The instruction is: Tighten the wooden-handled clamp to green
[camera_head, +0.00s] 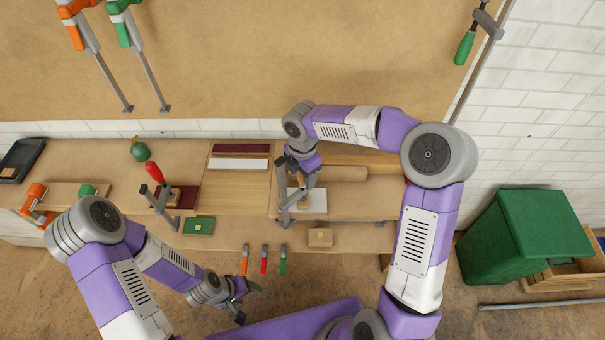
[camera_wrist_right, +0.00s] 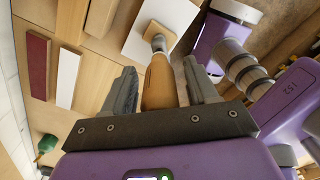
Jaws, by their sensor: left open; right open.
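The wooden-handled clamp (camera_head: 285,205) stands at the workbench edge, on a white plate (camera_head: 318,201). Its wooden handle (camera_wrist_right: 158,84) points up between the two fingers of my right gripper (camera_wrist_right: 160,76) in the right wrist view. The fingers stand apart on both sides of the handle, and I cannot tell whether either touches it. In the head view my right gripper (camera_head: 301,166) is over the clamp and hides part of it. I see no green indicator on this clamp. My left gripper (camera_head: 249,301) is open and empty, low in front of the bench.
A red-handled clamp (camera_head: 161,194) and a green block (camera_head: 198,226) are to the left. A green bin (camera_head: 525,235) stands at the right.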

